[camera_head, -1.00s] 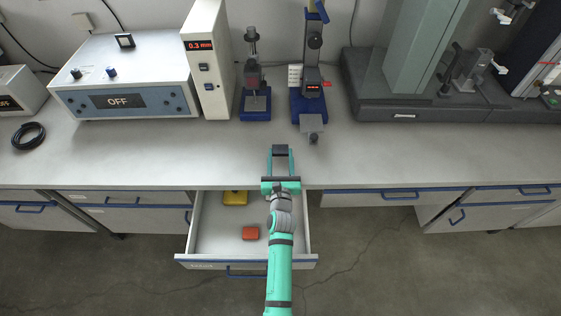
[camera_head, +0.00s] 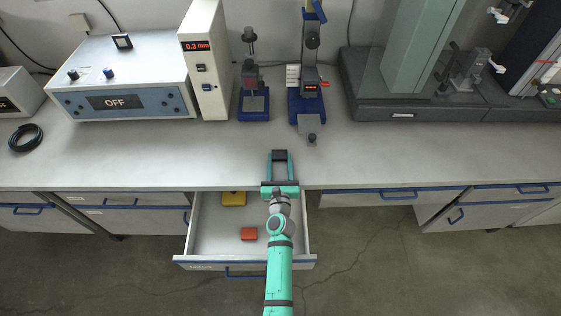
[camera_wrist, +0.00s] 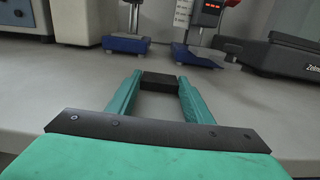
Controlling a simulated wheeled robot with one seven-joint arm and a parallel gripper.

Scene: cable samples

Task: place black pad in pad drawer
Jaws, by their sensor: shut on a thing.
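My gripper (camera_head: 280,158) is shut on the black pad (camera_head: 280,154), above the front part of the bench top. In the wrist view the black pad (camera_wrist: 159,81) sits between the two green fingertips. The open drawer (camera_head: 218,238) is below the bench's front edge, nearer than my gripper. It holds a yellow pad (camera_head: 234,198) at the back and a red pad (camera_head: 249,233) near the middle. My arm hides the drawer's right part.
The bench top (camera_head: 400,160) is clear around my gripper. Behind it stand two blue-based stands (camera_head: 254,105) (camera_head: 306,108), a white gauge column (camera_head: 206,65) and a control box (camera_head: 120,78). A dark-based machine (camera_head: 400,98) is at the right. A black cable coil (camera_head: 26,137) lies at the left.

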